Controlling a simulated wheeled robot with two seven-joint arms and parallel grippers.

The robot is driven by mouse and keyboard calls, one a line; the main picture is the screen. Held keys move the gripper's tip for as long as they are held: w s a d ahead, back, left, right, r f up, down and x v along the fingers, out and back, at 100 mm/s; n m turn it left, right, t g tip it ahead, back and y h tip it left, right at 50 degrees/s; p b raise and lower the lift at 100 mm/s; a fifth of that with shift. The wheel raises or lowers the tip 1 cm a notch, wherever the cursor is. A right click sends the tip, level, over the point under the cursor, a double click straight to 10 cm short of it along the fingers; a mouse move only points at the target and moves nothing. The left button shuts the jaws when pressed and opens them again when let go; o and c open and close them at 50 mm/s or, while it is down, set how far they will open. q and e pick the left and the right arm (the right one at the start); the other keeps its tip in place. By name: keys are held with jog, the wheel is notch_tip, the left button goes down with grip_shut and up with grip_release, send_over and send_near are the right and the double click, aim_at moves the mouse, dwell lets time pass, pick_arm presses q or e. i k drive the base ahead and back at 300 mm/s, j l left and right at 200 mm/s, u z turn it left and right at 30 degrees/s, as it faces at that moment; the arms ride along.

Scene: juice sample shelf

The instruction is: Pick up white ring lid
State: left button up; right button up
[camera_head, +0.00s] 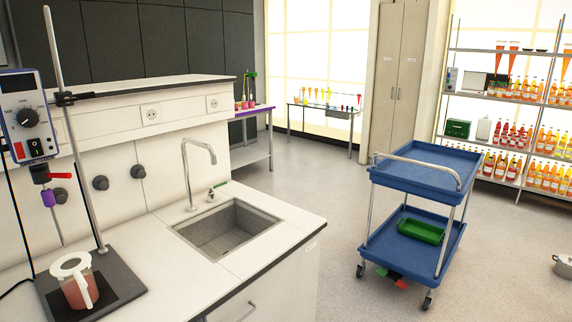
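A white ring lid (70,264) sits on top of a clear beaker (80,291) that holds reddish-pink liquid. The beaker stands upright on the dark base plate (118,275) of a lab stand, at the lower left on the white counter. Neither of my grippers shows in the head view.
The stirrer unit (28,117) and its upright metal rod (75,130) stand close behind the beaker. A sink (225,230) with a tall faucet (196,170) is set in the counter to the right. A blue cart (425,177) stands on open floor, with bottle shelves (500,95) beyond.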

aim_at(55, 270)
jog(key=u, duration=1.3)
jog(key=k+j+z, duration=0.25)
jog(key=k+z, duration=0.25)
jog(key=k+l, duration=0.05)
jog(key=k, duration=0.05)
